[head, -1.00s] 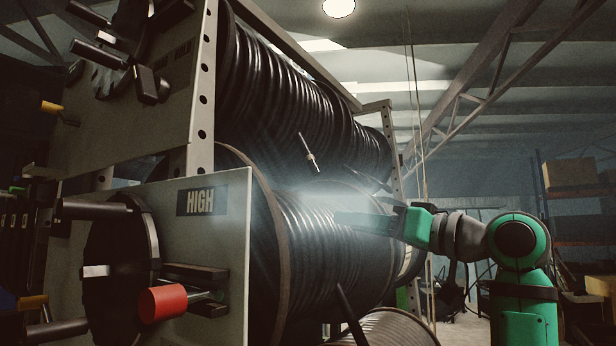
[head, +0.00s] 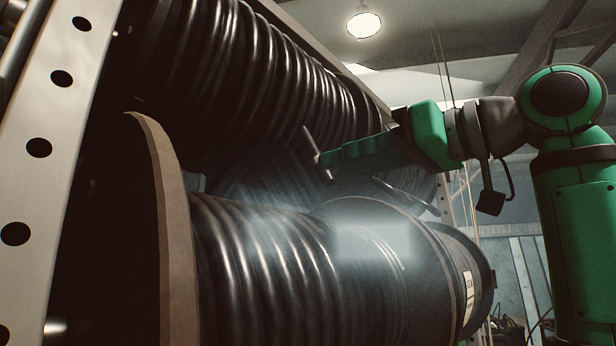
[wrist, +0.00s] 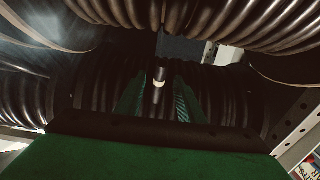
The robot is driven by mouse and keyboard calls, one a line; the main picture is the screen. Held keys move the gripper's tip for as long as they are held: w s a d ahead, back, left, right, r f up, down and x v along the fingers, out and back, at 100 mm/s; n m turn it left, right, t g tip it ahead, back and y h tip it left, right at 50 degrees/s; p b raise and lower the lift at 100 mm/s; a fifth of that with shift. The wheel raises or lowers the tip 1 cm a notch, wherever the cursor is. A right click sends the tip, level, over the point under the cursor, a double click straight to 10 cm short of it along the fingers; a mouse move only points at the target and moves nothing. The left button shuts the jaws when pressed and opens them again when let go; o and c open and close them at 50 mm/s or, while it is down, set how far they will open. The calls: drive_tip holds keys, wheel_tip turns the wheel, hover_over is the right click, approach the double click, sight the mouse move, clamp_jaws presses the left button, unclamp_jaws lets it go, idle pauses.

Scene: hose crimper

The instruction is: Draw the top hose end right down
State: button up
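The top hose end (head: 309,138) is a short, thin dark piece with a pale band, in front of the upper reel of black hose (head: 260,75). It slants a little in the head view. My gripper (head: 322,158) reaches it from the right, its green fingertips level with the hose end's middle. In the wrist view the hose end (wrist: 160,76) shows near the centre, in the gap between my two green fingers (wrist: 156,98). The fingers stand apart, with dark space on either side of it. Contact is not visible.
A lower hose reel (head: 270,255) with a brown-edged flange (head: 160,190) lies below my gripper. A perforated steel upright (head: 55,110) stands at the left. A further hose end sticks out (head: 405,195) beneath my gripper.

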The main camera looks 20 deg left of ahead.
sight(318, 172)
drive_tip(key=x, duration=0.8)
drive_tip(key=shift+w+a+f, duration=0.1)
drive_tip(key=shift+w+a, duration=0.1)
drive_tip(key=shift+a, duration=0.15)
drive_tip(key=shift+s+d, duration=0.1)
drive_tip(key=shift+s, duration=0.05)
clamp_jaws()
